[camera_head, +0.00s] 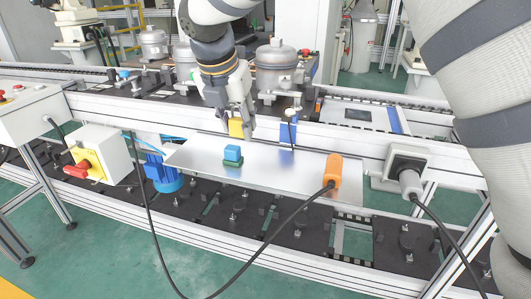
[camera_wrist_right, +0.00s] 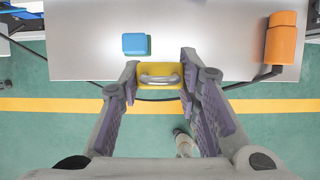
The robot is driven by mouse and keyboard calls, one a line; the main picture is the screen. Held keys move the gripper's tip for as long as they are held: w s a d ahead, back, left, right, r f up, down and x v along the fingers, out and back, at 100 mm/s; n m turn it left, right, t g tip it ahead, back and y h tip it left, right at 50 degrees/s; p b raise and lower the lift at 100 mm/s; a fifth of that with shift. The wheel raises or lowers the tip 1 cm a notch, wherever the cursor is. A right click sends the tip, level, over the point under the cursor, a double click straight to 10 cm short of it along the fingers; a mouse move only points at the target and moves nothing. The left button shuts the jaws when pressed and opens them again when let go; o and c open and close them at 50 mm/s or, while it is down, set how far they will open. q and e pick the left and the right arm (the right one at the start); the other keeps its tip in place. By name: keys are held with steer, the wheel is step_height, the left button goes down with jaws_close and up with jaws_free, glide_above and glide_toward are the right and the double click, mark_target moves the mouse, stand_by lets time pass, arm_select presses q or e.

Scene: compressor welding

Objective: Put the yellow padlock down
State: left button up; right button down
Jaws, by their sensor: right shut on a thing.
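The yellow padlock (camera_head: 236,128) is held at the fingertips of my right gripper (camera_head: 235,112), by the far edge of the silver plate (camera_head: 275,172) in the head view. In the right wrist view the padlock (camera_wrist_right: 160,93) sits between the two fingers of the right gripper (camera_wrist_right: 158,78), its grey shackle facing the camera. There it overlaps the plate's edge. Whether its underside touches the plate cannot be told. My left gripper is not in view.
A blue block (camera_head: 232,153) with a green base stands on the plate, close to the padlock. An orange handle (camera_head: 334,171) with a black cable lies at the plate's right end. A small upright rod (camera_head: 290,132) stands near the far edge. The plate between them is bare.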

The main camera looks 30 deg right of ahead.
glide_above(265, 159)
steer(key=s+a, duration=0.1)
steer(key=a, duration=0.1)
steer(key=f, duration=0.7)
steer(key=shift+d, duration=0.25)
steer(key=f, duration=0.2)
steer(key=shift+d+f+b, duration=0.2)
steer(key=shift+f+b, duration=0.1)
steer(key=shift+f, duration=0.1)
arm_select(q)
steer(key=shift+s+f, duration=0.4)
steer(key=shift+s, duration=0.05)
arm_select(e)
steer(key=shift+f, duration=0.15)
